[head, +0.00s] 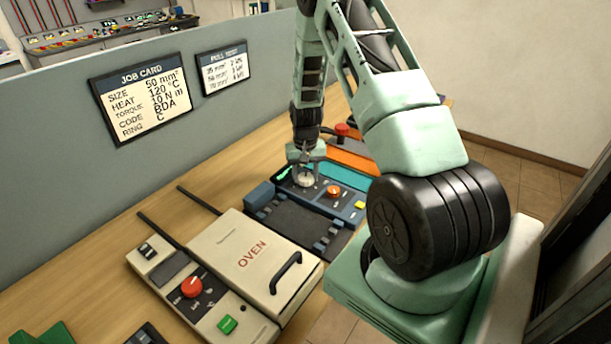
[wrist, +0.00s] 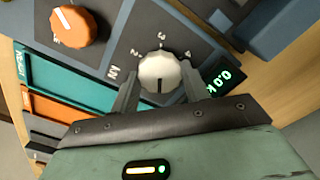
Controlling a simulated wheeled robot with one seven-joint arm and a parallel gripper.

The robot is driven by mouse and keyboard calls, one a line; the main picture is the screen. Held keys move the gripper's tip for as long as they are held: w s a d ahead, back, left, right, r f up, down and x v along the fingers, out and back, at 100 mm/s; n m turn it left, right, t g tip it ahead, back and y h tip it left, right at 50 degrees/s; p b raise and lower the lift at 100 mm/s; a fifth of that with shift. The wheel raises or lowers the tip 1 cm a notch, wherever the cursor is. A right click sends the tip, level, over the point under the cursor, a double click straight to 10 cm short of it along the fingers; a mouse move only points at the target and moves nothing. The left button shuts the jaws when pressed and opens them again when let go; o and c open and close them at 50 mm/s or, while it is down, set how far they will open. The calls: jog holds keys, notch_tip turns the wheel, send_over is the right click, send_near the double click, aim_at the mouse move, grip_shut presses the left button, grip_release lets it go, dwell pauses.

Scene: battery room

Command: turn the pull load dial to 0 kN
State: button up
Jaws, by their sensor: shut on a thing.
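The pull load dial is a cream, scalloped knob (wrist: 160,68) on a dark panel in the wrist view. Numbers, among them 2 and 3, and a kN mark stand around it. A dark pointer line on the knob faces the gripper side, at the lower edge of the knob. My gripper (wrist: 160,80) is shut on the dial, one finger on each side. Beside it a small display (wrist: 225,79) shows green digits that read about 0.0 k, its end partly hidden. In the head view my gripper (head: 305,161) is over the pale dial (head: 303,181).
An orange knob (wrist: 80,26) sits on the same panel, near the dial. An oven (head: 252,262) with a black handle and a red dial (head: 191,287) stands in front. A job card (head: 141,93) and a pull test card (head: 222,67) hang on the grey partition.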

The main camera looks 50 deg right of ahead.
aim_at(305, 177)
dwell(0.4)
jog(key=o, duration=1)
jog(key=shift+r, duration=0.15)
notch_tip(305, 177, up, 17)
jog(key=b, duration=0.3)
jog(key=shift+r+b, duration=0.1)
jog(key=shift+b, duration=0.2)
jog(key=shift+a, duration=0.1)
jog(key=s+a+r+n+y, duration=0.2)
jog(key=a+n, duration=0.5)
jog(key=a, duration=2)
jog(key=s+a+n, duration=0.3)
jog(key=s+a, duration=0.2)
jog(key=s, duration=0.2)
jog(key=s+a+n+h, duration=0.1)
jog(key=s+a+n, duration=0.2)
jog(key=s+a, duration=0.3)
jog(key=s+a+r+n, duration=0.1)
jog(key=s+a+n, duration=0.1)
jog(key=s+a, duration=0.4)
jog(key=shift+s+n, duration=0.4)
jog(key=shift+s, duration=0.65)
